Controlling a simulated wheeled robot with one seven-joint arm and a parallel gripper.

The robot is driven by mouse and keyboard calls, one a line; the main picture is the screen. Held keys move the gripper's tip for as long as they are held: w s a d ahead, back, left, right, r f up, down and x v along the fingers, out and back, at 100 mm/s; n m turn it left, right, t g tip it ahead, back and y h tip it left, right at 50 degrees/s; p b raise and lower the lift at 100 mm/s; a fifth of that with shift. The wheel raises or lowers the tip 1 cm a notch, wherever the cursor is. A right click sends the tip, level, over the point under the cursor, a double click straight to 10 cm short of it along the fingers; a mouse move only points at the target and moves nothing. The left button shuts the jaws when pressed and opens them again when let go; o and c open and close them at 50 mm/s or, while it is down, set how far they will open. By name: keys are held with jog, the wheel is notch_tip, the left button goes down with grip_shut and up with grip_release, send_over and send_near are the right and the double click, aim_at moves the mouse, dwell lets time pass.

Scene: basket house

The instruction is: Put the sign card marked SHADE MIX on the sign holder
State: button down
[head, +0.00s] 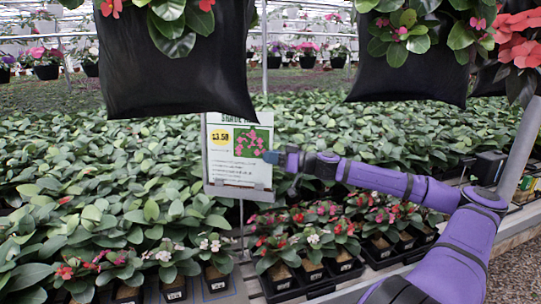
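The white sign card (224,165) stands upright near the middle of the head view. It has a yellow price spot and a picture of pink flowers. Its top heading is partly hidden behind a black hanging bag, so I cannot read it fully. A thin upright stake of the sign holder (241,222) shows below the card, with a pale strip along the card's lower edge. I cannot tell whether the card is seated in the holder. My gripper (272,158) is at the card's right edge, seen small and from the side; its finger opening does not show clearly.
Black hanging bags of flowers (175,75) and (410,70) hang in front at the top. Dense leafy plants (110,180) fill the bench. Potted flowers (310,235) in black trays stand below the card. A slanted metal post (520,150) is at the right.

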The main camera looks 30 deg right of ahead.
jog(key=c, duration=1.2)
grip_release()
jog(key=shift+c, duration=0.2)
jog(key=v, duration=1.1)
jog(key=shift+f, duration=0.1)
